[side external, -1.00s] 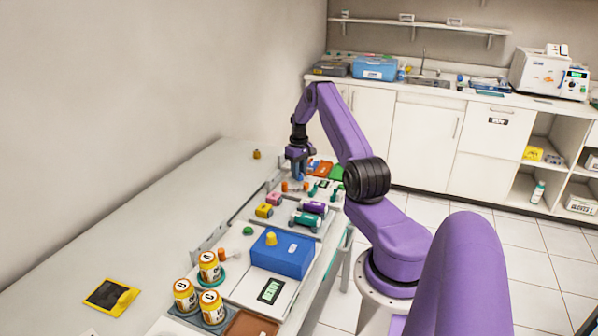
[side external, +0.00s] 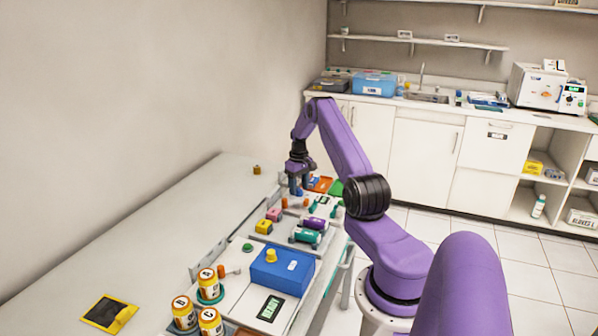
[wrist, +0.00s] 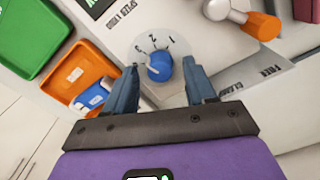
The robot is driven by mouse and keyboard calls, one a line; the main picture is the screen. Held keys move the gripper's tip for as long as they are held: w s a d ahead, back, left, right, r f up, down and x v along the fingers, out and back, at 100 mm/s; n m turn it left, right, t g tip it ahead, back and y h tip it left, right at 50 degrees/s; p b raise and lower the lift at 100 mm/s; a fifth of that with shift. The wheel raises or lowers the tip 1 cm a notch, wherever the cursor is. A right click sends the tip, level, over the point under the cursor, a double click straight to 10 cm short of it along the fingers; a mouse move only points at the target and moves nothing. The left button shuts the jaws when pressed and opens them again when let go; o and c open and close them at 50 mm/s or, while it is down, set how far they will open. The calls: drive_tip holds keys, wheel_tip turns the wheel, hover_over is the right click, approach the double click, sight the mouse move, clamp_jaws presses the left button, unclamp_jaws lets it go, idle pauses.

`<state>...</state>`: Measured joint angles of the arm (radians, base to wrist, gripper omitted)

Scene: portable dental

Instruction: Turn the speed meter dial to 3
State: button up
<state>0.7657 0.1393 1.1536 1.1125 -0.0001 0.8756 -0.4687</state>
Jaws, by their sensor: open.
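The speed meter dial is a round blue knob (wrist: 158,67) on a pale round plate with the numbers 1, 2 and 3. It shows in the middle of the wrist view. A small white mark is on the knob's left side, but I cannot tell which number it points to. My gripper (wrist: 161,72) is open, with one blue finger on each side of the knob; I cannot tell whether they touch it. In the side external view my gripper (side external: 298,190) is low over the far part of the bench, and the dial is hidden there.
An orange tray (wrist: 73,72) holding a blue item and a green tray (wrist: 32,40) lie left of the dial in the wrist view. An orange-tipped lever (wrist: 262,26) is at upper right.

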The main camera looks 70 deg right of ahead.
sight(299, 189)
wheel_tip(299, 189, up, 17)
idle(0.4)
idle(0.4)
drive_tip(key=w+a+r+n, duration=0.2)
drive_tip(key=w+a, duration=0.1)
drive_tip(key=a, duration=0.7)
drive_tip(key=w+a+r+n, duration=0.1)
drive_tip(key=w+a+n, duration=0.15)
drive_tip(key=a, duration=0.65)
drive_tip(key=w+a+r+n, duration=0.1)
drive_tip(key=w+a+r, duration=0.15)
drive_tip(key=a, duration=0.75)
drive_tip(key=s+a+r+n, duration=0.1)
drive_tip(key=s+a+n, duration=0.15)
drive_tip(key=a, duration=0.55)
drive_tip(key=s+a+n, duration=0.1)
drive_tip(key=s+a, duration=0.2)
drive_tip(key=a, duration=0.5)
drive_tip(key=s+a+n, duration=0.3)
drive_tip(key=s+a, duration=0.4)
drive_tip(key=s, duration=0.2)
drive_tip(key=s+a+f+n, duration=0.1)
drive_tip(key=s+n, duration=0.1)
drive_tip(key=s, duration=0.7)
drive_tip(key=s+a+f+n, duration=0.1)
drive_tip(key=s+n, duration=0.2)
drive_tip(key=s, duration=0.5)
drive_tip(key=shift+s+f+n, duration=0.3)
drive_tip(key=shift+s+f, duration=0.1)
